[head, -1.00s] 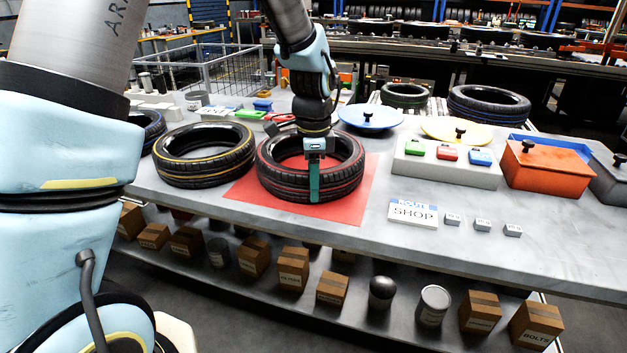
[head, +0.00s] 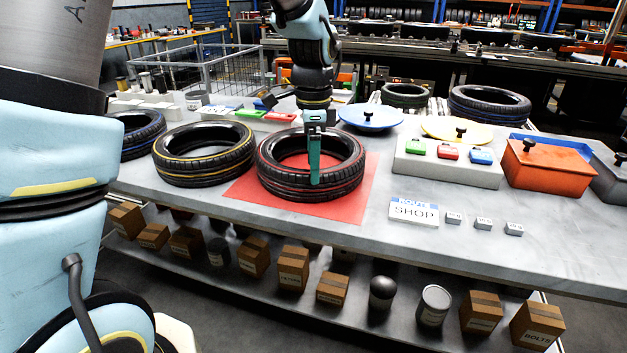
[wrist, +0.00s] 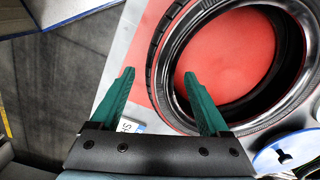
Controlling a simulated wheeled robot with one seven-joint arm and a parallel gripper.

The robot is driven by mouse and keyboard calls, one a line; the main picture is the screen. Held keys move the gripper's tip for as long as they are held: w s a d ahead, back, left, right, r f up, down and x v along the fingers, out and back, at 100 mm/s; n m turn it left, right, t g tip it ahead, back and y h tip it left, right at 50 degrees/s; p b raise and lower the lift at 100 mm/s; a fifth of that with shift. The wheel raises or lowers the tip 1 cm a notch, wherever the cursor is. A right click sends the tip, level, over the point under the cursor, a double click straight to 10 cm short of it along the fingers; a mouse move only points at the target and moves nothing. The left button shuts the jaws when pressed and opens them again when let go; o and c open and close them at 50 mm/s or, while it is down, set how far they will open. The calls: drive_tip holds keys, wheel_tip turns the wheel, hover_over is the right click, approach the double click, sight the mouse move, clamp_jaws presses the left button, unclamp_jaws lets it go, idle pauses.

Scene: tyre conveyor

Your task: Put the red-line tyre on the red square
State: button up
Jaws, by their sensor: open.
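The red-line tyre (head: 334,191) lies flat on the red square (head: 349,207) on the grey table in the head view. Red shows around it and through its hole. In the wrist view the tyre (wrist: 157,62) lies partly on the red square (wrist: 225,55), with its rim between my fingers. My gripper (head: 314,165) is above the tyre's near side in the head view, pointing down. In the wrist view my gripper (wrist: 158,85) has its two green fingers spread apart, with nothing held between them.
A yellow-line tyre (head: 204,170) lies left of the red square, and a blue-line tyre (head: 140,143) is further left. Right are a panel with green, red and blue buttons (head: 447,168), a SHOP sign (head: 413,212) and an orange bin (head: 545,176). A blue disc (head: 371,122) lies behind.

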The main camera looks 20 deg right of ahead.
wheel_tip(320, 180, up, 7)
drive_tip(key=shift+b, duration=0.3)
drive_tip(key=w+a+f+n, duration=0.25)
drive_tip(key=a+n, duration=0.25)
drive_tip(key=a, duration=0.4)
drive_tip(key=w+a+f+n, duration=0.1)
drive_tip(key=a+f+n, duration=0.2)
drive_tip(key=a+n, duration=0.45)
drive_tip(key=s+a+f+n, duration=0.2)
drive_tip(key=a+n, duration=0.2)
drive_tip(key=a, duration=0.3)
drive_tip(key=s+a+f+n+t, duration=0.1)
drive_tip(key=a+n, duration=0.3)
drive_tip(key=a, duration=0.4)
drive_tip(key=shift+s+a+f+t, duration=0.3)
drive_tip(key=shift+s+f, duration=0.05)
drive_tip(key=shift+s, duration=0.3)
